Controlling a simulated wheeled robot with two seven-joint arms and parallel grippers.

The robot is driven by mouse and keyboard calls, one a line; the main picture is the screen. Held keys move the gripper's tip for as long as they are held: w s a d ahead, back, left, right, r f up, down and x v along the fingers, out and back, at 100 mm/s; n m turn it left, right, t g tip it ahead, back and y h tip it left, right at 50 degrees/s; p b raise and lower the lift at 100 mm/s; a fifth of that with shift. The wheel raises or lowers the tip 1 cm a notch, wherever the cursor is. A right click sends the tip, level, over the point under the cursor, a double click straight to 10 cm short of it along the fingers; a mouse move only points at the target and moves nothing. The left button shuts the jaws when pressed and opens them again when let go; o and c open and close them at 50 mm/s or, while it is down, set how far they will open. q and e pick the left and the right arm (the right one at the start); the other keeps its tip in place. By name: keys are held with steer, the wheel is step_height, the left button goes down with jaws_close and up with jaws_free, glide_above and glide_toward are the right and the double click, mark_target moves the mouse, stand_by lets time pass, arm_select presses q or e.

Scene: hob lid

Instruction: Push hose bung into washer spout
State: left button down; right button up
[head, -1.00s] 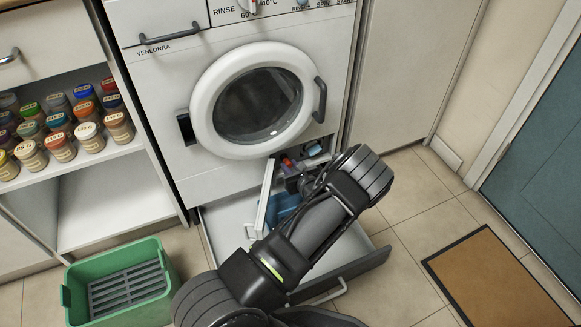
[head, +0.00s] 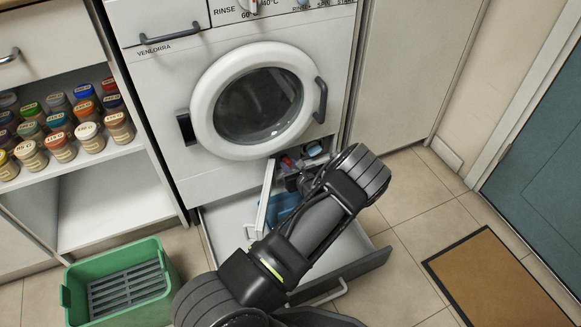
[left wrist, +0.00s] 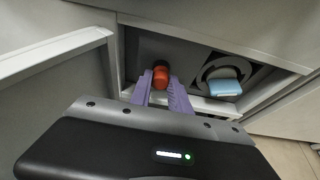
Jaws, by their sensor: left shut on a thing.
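The hose bung (left wrist: 161,76), orange-red and rounded, is between the purple fingertips of my left gripper (left wrist: 162,90) in the left wrist view. The gripper is shut on it. The bung is at the dark left part of the opening low in the washer (head: 170,75). The spout cannot be made out, so I cannot tell whether the bung touches it. In the head view, the gripper (head: 291,170) is small and partly hidden by my arm, with a bit of red at its tip. My right gripper is not in view.
A round fitting with a light-blue part (left wrist: 223,87) is right of the bung. An open white flap (head: 265,198) stands left of the gripper. A pulled-out drawer (head: 350,273) lies below. A green crate (head: 75,306) stands on the floor at left.

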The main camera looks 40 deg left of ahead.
arm_select(q)
steer(key=c, duration=1.1)
jaws_free()
steer(key=shift+c, duration=0.2)
steer(key=p+v, duration=0.3)
steer(key=v, duration=0.4)
steer(key=shift+s+d, duration=0.2)
steer(key=shift+d, duration=0.05)
steer(key=shift+r+p, duration=0.25)
steer(key=shift+p, duration=0.15)
